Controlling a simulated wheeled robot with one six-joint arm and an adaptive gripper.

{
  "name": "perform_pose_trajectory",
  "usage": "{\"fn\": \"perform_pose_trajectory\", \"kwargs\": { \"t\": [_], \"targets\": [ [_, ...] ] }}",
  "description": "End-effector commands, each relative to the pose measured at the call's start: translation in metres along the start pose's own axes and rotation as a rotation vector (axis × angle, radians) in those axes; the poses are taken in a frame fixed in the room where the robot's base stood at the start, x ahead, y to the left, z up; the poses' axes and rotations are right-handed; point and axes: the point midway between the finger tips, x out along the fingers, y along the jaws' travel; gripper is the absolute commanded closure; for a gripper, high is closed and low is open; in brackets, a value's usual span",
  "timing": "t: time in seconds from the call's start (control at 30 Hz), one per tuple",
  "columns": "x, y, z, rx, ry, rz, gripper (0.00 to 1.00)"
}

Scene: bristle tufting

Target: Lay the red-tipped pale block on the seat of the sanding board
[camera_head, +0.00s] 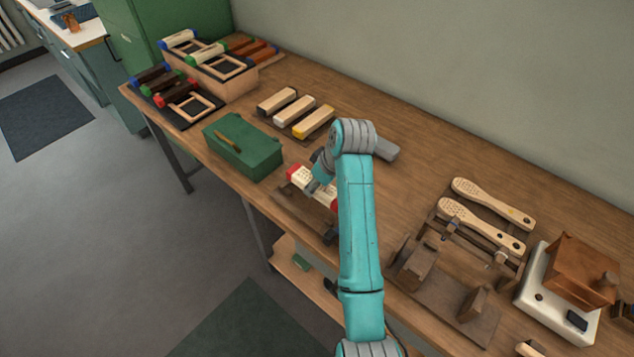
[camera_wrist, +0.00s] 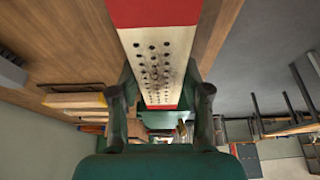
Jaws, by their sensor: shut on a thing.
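The pale block (camera_head: 312,186) has red ends and rows of dark holes in its upper face. My gripper (camera_head: 316,183) is shut across its middle. In the wrist view the block (camera_wrist: 158,62) runs lengthwise between the two dark fingers (camera_wrist: 161,100), holes facing the camera, with a red end nearest. A dark brown board (camera_head: 287,209), which looks like the sanding board, lies under the block at the table's front edge. I cannot tell whether the block touches the board.
A green box (camera_head: 233,158) stands just left of the board. Behind are several bars, one with a yellow end (camera_head: 314,122). Racks of coloured-end blocks (camera_head: 212,84) stand far left. To the right are a wooden jig (camera_head: 450,309), perforated brush bodies (camera_head: 480,226) and a white-based device (camera_head: 546,309).

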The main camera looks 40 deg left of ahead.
Motion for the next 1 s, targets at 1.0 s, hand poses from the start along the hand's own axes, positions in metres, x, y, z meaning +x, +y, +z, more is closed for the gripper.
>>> {"fn": "perform_pose_trajectory", "kwargs": {
  "t": [1.0],
  "targets": [
    [0.015,0.0,0.006,0.0,0.0,0.0,0.94]
  ]
}}
